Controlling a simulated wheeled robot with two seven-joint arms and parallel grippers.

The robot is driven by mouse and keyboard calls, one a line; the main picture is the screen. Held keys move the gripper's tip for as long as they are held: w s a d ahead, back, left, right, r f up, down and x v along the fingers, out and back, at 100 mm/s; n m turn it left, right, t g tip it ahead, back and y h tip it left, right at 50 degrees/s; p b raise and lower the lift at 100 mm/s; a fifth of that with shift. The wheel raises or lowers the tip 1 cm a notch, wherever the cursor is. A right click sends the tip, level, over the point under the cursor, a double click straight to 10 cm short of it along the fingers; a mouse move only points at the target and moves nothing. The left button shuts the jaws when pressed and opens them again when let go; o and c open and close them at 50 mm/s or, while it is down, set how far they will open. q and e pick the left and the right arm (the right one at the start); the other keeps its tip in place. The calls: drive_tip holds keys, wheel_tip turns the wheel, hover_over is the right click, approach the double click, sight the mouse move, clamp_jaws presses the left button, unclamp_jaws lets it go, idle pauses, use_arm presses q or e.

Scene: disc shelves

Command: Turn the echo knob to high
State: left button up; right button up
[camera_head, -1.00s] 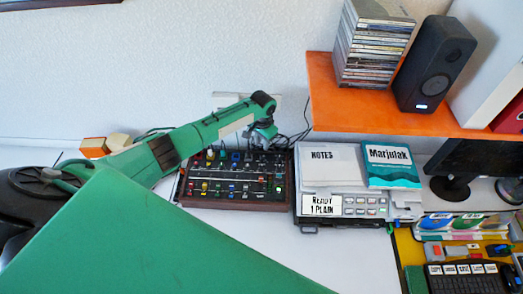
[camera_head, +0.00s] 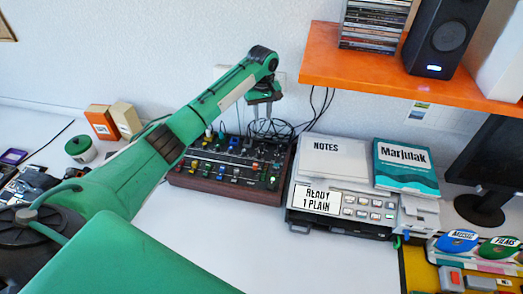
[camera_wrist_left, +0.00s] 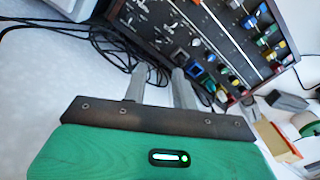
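A dark mixer with a brown case (camera_head: 222,187) and several coloured knobs stands on the white desk. It also shows in the wrist view (camera_wrist_left: 165,25). The knob labels are too small to read, so I cannot tell which knob is echo. My left gripper (camera_head: 262,108) points down above the mixer's back right edge. In the wrist view its two grey fingers (camera_wrist_left: 159,88) are apart with nothing between them. They point toward cables and the mixer's edge and do not visibly touch a knob. My right gripper is not in view.
Black cables (camera_head: 272,130) run behind the mixer. A printer (camera_head: 345,203) with notes and a book on top stands close to its right. An orange shelf (camera_head: 400,78) with a speaker hangs at the upper right. Small boxes (camera_head: 101,123) stand left of the arm.

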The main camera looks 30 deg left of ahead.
sight(262, 144)
use_arm(q)
wheel_tip(262, 144, down, 14)
drive_tip(key=shift+a+r+p, duration=0.1)
drive_tip(key=shift+a+p, duration=0.05)
drive_tip(key=shift+p, duration=0.7)
drive_tip(key=c, duration=0.6)
clamp_jaws()
